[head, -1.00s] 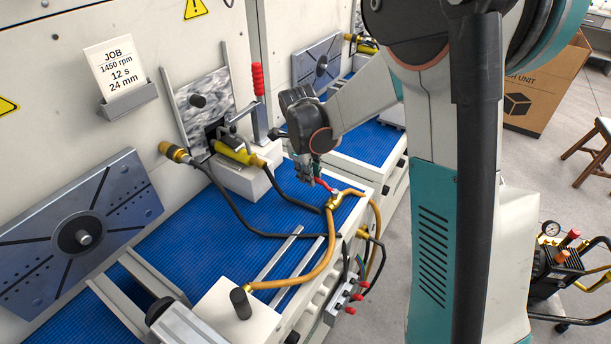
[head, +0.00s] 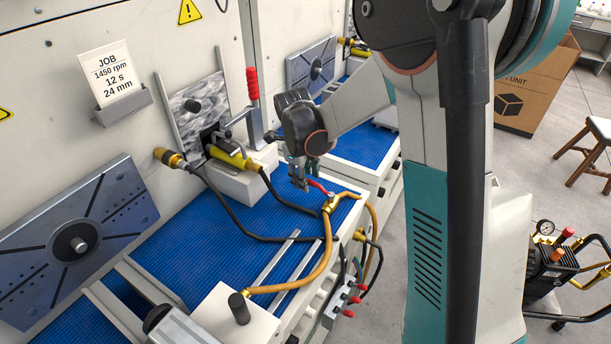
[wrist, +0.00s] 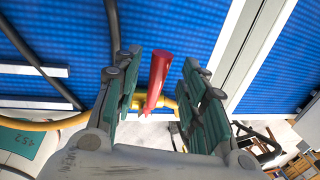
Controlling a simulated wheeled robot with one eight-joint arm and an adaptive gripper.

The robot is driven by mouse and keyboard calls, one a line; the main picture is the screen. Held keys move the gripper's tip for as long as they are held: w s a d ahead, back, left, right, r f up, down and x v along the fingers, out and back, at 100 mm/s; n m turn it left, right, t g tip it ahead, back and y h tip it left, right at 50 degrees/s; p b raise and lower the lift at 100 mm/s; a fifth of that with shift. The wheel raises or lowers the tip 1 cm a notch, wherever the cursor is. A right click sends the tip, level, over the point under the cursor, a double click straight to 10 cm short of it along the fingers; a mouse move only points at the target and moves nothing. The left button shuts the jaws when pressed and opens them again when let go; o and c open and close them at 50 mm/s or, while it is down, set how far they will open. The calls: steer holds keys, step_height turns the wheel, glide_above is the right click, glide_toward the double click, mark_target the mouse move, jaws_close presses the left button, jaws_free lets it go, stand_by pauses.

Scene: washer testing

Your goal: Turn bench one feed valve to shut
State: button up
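The feed valve is a brass fitting (head: 329,205) with a red lever (head: 318,187), at the front edge of the near blue bench (head: 190,250). A tan hose joins it. My gripper (head: 303,185) is at the lever's free end, pointing down. In the wrist view the red lever (wrist: 157,78) shows between the two green-padded fingers of my gripper (wrist: 161,66). The fingers stand apart, with a visible gap on both sides of the lever. The brass body is partly hidden behind the lever and fingers in the wrist view.
A white block with a yellow cylinder (head: 231,155) and a red-handled upright lever (head: 252,84) stand behind my gripper. The tan hose (head: 318,265) and a black cable cross the bench. Small red-tipped fittings (head: 349,300) sit on the bench front.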

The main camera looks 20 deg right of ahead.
step_height(320, 180, up, 12)
steer(key=s+a, duration=0.1)
steer(key=shift+s+a+f, duration=0.15)
steer(key=shift+s+a, duration=0.05)
steer(key=shift+a, duration=0.2)
stand_by(0.3)
steer(key=s+a+r+n+t+y, duration=0.1)
steer(key=s+n+t, duration=0.2)
steer(key=s+n, duration=0.8)
steer(key=s+a+r+n+t, duration=0.1)
steer(key=s+r+n+t, duration=0.1)
steer(key=s+n, duration=1)
steer(key=n, duration=0.5)
steer(key=shift+s+a+r+t+y, duration=0.15)
steer(key=shift+s+r+t+y, duration=0.1)
steer(key=shift+t+y, duration=0.15)
